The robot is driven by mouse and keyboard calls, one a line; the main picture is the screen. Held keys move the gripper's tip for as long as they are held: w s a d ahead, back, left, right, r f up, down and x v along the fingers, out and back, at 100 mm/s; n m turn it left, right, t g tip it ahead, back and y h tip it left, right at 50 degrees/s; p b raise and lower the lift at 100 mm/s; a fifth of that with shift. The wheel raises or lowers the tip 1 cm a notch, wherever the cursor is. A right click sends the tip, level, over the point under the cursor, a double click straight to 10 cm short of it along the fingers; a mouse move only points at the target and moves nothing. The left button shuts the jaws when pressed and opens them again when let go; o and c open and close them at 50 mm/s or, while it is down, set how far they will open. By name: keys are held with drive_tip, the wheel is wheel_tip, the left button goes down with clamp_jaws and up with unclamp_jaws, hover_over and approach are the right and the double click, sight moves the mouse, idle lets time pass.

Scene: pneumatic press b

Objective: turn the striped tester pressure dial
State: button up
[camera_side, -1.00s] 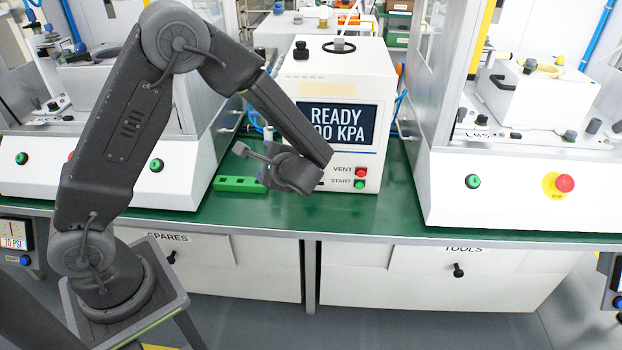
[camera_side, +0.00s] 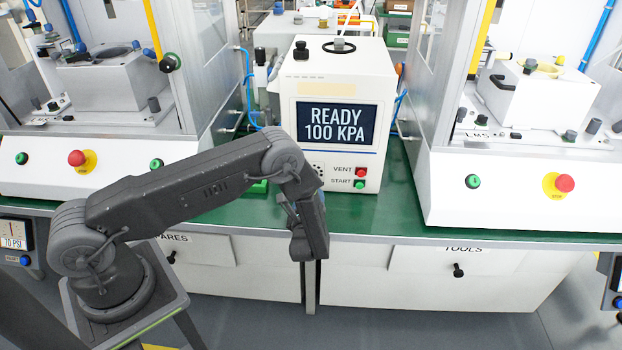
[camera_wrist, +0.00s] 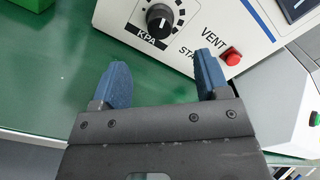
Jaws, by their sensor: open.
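The striped tester (camera_side: 330,90) is a white box with blue stripes, and its screen (camera_side: 336,124) reads READY 100 KPA. In the wrist view, its pressure dial (camera_wrist: 160,18) is a black round knob with a white mark, ringed by dark ticks above a KPA label. In the side view my arm hides most of the dial. My gripper (camera_wrist: 162,62) is open and empty, with blue fingers apart. In the wrist view the dial lies beyond the fingertips, between them in picture terms, and not touched. The fingers are not clearly visible in the side view.
A red VENT button (camera_wrist: 232,58) shows close to the right finger in the wrist view; a green START button (camera_side: 360,184) lies below VENT. A green block (camera_wrist: 32,4) is left of the tester. White machines flank it on the green bench (camera_side: 400,215).

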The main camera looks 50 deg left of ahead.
drive_tip(key=x, duration=1)
drive_tip(key=c, duration=0.9)
drive_tip(key=shift+c, duration=0.2)
drive_tip(key=shift+m, duration=2.9)
